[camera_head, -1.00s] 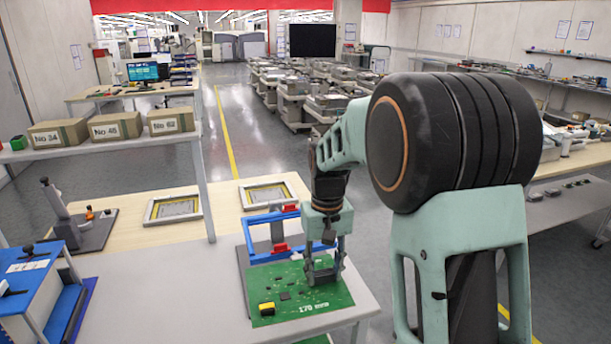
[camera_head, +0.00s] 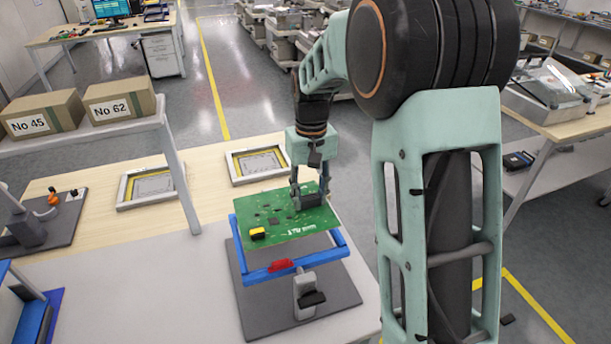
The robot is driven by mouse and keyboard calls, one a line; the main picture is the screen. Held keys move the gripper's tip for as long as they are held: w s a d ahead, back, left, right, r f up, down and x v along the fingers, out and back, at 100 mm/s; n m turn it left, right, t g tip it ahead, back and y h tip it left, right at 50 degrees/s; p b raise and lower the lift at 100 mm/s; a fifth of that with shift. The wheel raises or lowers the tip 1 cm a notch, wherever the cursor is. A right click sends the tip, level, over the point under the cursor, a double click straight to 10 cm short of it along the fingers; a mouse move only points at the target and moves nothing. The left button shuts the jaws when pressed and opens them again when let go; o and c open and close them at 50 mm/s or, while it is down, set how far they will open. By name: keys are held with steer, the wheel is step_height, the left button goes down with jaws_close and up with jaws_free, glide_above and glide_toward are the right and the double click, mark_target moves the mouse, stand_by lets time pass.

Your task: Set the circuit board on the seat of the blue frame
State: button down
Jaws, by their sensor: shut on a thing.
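The green circuit board (camera_head: 277,227) has a yellow part near its front left corner and dark chips on top. My gripper (camera_head: 305,200) is shut on the board near its right side. The blue frame (camera_head: 318,258) stands on a dark grey base plate (camera_head: 258,314) on the table. The board overlaps the back and middle of the frame in the picture and hides its back bar. The front bar and parts of the side bars show. I cannot tell whether the board touches the frame or hangs above it.
A red clip (camera_head: 281,265) sits on the front bar, above a grey post with a black knob (camera_head: 312,299). Two bordered panels (camera_head: 153,186) (camera_head: 258,164) lie behind. A shelf with boxes (camera_head: 118,98) stands at left. The grey table (camera_head: 170,290) is clear left of the base plate.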

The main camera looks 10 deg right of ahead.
mark_target(309, 210)
steer(key=shift+w, duration=0.45)
steer(key=shift+s+f+b, duration=0.1)
steer(key=shift+f+b, duration=2)
steer(key=shift+f, duration=0.55)
steer(key=shift+f, duration=0.15)
steer(key=shift+f+b, duration=0.6)
steer(key=shift+f, duration=0.25)
steer(key=shift+f+b, duration=0.4)
steer(key=shift+f, duration=0.3)
steer(key=c, duration=1.2)
jaws_free()
steer(key=shift+r, duration=0.1)
